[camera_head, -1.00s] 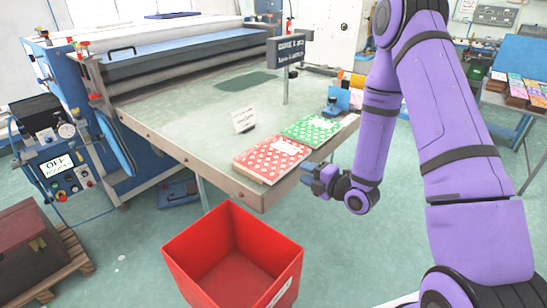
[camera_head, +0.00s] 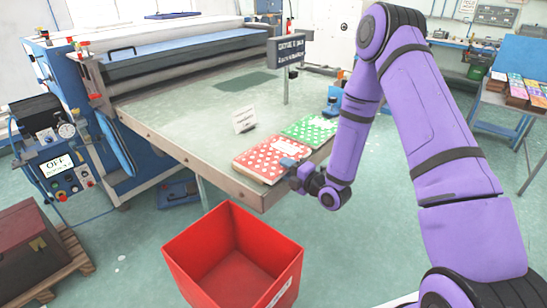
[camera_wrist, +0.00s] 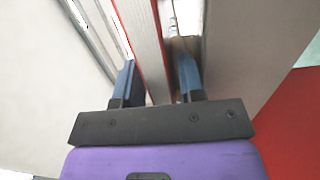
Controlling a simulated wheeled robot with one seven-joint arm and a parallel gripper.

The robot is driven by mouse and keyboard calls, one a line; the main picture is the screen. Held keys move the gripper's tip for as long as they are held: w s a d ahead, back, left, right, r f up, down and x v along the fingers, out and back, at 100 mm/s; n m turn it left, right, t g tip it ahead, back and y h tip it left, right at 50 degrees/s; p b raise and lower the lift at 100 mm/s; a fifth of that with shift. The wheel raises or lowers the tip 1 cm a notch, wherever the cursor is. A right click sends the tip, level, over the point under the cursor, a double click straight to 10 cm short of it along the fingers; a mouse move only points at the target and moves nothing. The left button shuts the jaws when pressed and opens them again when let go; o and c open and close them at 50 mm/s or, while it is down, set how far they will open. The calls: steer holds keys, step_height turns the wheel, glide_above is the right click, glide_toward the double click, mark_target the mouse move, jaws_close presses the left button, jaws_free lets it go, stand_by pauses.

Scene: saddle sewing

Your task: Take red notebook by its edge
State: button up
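The red notebook (camera_head: 262,160) with white dots lies at the front right corner of the table, its edge toward my arm. My gripper (camera_head: 289,164) is at its right-hand edge, covering a little of it in the head view. In the wrist view, the two blue fingers of my gripper (camera_wrist: 157,80) are apart. The pale page edge of the red notebook (camera_wrist: 146,45) with its red cover lines runs between them. A gap shows between the notebook and the right finger. Contact with the left finger cannot be told.
A green dotted notebook (camera_head: 310,129) lies just behind the red one. A small white card (camera_head: 243,119) stands on the table (camera_head: 180,125). An open red bin (camera_head: 190,262) stands on the floor below the table's front corner. The table's middle is mostly clear.

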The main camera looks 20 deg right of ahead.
mark_target(274, 156)
steer(key=shift+x, duration=1.3)
jaws_close()
steer(key=shift+r, duration=0.15)
